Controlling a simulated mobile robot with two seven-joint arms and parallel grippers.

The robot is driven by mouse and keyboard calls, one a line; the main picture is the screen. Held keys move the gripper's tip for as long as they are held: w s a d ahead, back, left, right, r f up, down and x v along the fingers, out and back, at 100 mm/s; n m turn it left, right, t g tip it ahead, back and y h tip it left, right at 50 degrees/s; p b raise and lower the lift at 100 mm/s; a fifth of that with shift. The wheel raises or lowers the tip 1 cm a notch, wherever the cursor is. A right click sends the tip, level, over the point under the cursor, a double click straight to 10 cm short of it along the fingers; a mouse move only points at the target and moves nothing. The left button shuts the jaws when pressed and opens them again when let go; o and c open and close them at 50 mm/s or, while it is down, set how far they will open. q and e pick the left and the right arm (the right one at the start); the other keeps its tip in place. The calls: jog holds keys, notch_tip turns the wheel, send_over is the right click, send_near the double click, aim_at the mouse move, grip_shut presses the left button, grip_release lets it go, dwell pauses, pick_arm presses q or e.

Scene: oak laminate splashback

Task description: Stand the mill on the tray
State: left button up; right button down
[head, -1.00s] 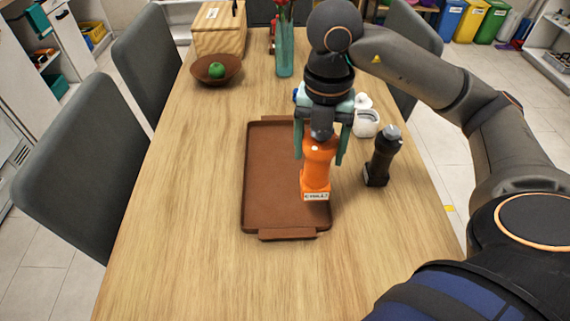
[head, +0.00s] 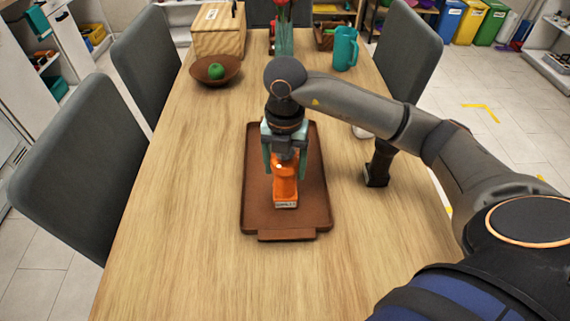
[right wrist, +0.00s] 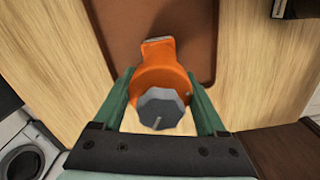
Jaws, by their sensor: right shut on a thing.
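The orange mill (head: 285,187) is upright, with a grey knob on top and a small label at its base. My right gripper (head: 283,165) is shut on the mill from above. In the right wrist view the mill (right wrist: 160,88) sits between the green fingers (right wrist: 160,105). The brown tray (head: 258,215) lies on the table, and the mill is over its middle. I cannot tell whether the mill's base touches the tray. My left gripper is not in view.
A dark mill (head: 378,165) stands right of the tray, partly behind my arm. The table left of the tray is clear.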

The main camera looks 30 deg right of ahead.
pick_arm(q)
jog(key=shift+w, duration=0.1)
pick_arm(e)
jog(key=shift+f, duration=0.1)
grip_release()
jog(key=shift+r, duration=0.4)
notch_tip(320, 180, up, 11)
jog(key=shift+f+p, duration=0.15)
jog(key=shift+p, duration=0.8)
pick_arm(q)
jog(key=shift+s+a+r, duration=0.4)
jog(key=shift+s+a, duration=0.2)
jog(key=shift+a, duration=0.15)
pick_arm(e)
jog(key=shift+r, duration=0.45)
